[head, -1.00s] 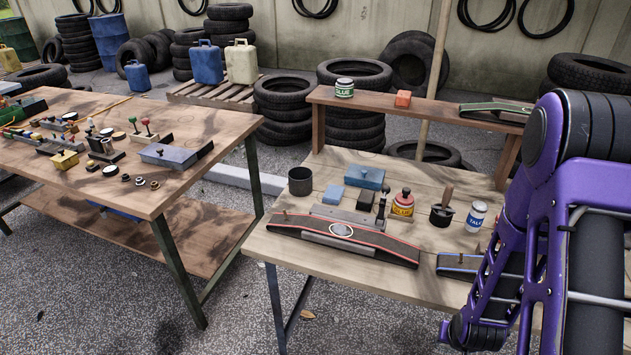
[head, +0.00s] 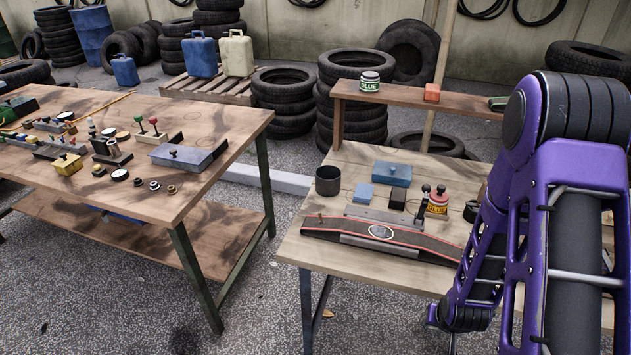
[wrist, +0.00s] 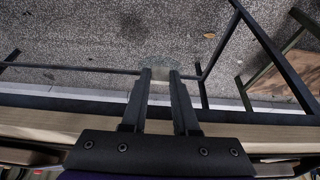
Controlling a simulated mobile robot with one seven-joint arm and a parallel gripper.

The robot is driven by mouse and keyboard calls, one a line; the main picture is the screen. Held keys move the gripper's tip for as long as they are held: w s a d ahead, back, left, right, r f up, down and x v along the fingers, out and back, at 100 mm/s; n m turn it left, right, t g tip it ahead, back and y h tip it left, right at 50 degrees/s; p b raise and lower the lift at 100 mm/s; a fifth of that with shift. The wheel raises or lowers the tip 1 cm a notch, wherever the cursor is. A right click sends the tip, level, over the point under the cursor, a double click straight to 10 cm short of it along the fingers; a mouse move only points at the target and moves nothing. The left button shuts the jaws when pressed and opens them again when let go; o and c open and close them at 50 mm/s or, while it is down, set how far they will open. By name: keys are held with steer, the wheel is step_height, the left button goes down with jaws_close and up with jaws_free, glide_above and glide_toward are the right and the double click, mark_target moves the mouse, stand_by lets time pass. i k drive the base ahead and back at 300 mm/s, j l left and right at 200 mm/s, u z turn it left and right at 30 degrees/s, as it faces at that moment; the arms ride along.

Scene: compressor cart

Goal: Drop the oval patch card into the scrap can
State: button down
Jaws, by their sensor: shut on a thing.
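My gripper (wrist: 160,75) shows in the wrist view, with its fingers a little apart and a thin, greyish, rounded piece (wrist: 160,61) at their tips. This looks like the oval patch card. It is over the grey floor, beyond a table edge. A dark, open-topped cylinder (head: 328,181), which looks like the scrap can, stands at the back left of the right-hand bench (head: 290,250). Its inside is hardly visible.
A black strip with a white oval mark (head: 345,231) lies along the bench front. A raised shelf (head: 400,97) stands behind. A cluttered table (head: 215,130) is at the left.

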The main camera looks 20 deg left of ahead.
mark_target(330, 188)
steer(key=i+j, duration=0.1)
steer(key=j, duration=2.05)
